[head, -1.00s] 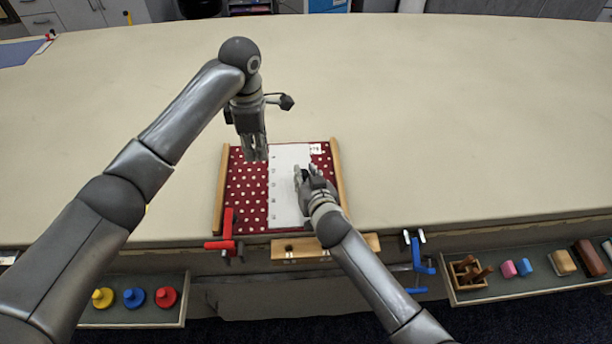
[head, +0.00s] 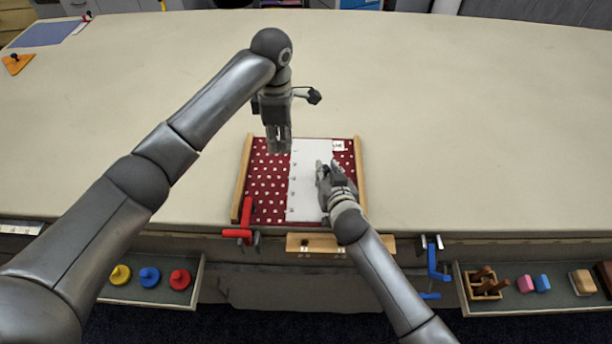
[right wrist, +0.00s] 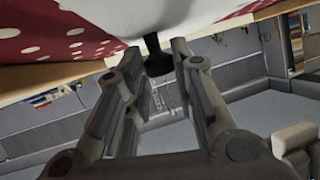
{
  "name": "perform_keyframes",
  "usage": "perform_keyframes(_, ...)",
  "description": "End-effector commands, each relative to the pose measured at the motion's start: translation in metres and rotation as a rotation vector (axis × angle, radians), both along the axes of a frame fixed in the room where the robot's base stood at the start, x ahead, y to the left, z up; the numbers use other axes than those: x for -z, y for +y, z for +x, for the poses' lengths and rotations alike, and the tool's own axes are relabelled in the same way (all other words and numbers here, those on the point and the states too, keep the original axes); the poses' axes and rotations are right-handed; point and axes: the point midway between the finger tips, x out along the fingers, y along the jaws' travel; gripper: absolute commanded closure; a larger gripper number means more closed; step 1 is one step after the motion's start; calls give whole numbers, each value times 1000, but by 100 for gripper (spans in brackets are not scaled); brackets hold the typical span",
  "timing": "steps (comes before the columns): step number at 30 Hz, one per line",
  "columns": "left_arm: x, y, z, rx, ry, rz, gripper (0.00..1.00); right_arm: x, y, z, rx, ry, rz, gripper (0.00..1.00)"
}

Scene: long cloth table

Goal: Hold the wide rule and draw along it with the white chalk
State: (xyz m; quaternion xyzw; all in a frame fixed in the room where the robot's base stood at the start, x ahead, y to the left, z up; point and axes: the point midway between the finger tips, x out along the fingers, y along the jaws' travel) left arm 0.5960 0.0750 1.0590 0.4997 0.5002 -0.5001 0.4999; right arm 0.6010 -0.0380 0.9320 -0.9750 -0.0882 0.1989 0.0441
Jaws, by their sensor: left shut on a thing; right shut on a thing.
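The wide rule (head: 306,195) is a white strip with small marks along its left edge, lying lengthwise on a red cloth with white dots (head: 268,178). My right gripper (head: 326,172) is over its right side. In the right wrist view its fingers stand on both sides of a dark knob (right wrist: 157,63) on the rule's white surface, and it is shut on this knob. My left gripper (head: 278,150) points down at the rule's far left edge. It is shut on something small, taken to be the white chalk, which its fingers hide. No chalk line can be made out.
Wooden rails (head: 358,175) flank the cloth. A red clamp (head: 246,222) and a blue clamp (head: 434,262) sit at the table's front edge. Low trays hold coloured knobs (head: 150,276) at left and blocks (head: 525,284) at right. The table behind is mostly clear.

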Motion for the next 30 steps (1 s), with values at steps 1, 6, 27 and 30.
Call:
perform_keyframes(1, 0, 0, 0, 2, 0, 0, 100, 1, 0, 0, 0, 2, 0, 100)
perform_keyframes(6, 1, 0, -1, 76, -2, 0, 100, 1, 0, 0, 0, 2, 0, 100)
perform_keyframes(27, 13, 0, -15, 1218, -18, 18, 100, 1, 0, -1, 0, 2, 0, 100)
perform_keyframes(30, 15, 0, -18, 1391, -18, 22, 100, 1, 0, -1, 0, 2, 0, 100)
